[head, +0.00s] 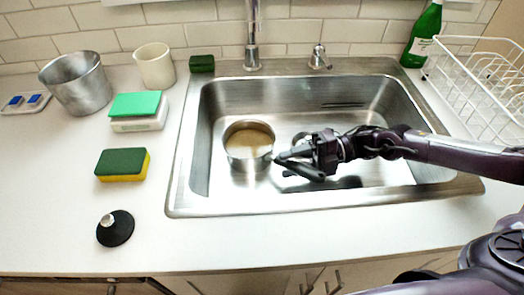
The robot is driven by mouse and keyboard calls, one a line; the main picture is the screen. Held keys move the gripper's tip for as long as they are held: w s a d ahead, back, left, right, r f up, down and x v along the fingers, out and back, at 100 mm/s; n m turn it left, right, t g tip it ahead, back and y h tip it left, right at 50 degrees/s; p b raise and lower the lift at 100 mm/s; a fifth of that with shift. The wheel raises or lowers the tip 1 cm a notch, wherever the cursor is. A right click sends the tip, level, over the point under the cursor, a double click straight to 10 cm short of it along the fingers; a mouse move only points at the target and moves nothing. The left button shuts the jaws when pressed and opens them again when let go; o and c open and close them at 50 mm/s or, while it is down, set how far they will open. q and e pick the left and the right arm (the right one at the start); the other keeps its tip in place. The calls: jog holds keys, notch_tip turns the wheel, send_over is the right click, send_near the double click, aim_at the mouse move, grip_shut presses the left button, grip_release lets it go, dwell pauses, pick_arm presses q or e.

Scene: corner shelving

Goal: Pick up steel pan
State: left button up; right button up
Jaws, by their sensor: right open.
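The steel pan (249,163) is a small round pot with brownish contents. It sits upright inside the sink, left of the sink's middle. My right gripper (285,167) reaches in from the right, over the sink, with its fingers pointing left at the pan's right side. The gripper is open, with nothing seen between its fingers. Whether a fingertip touches the pan wall I cannot tell. Any pan handle is hidden or not visible. My left gripper is not in view.
The steel sink (320,206) has a rim around it and a faucet (252,40) behind. A sponge (122,164), black stopper (115,228), metal bucket (76,84) and cream cup (154,65) stand left. A green bottle (422,38) and white dish rack (478,90) stand right.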

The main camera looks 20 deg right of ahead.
jog(key=shift+a, duration=0.45)
jog(key=shift+c, duration=0.3)
grip_shut()
jog(key=shift+w, duration=0.1)
dwell(0.7)
jog(key=shift+r, duration=0.1)
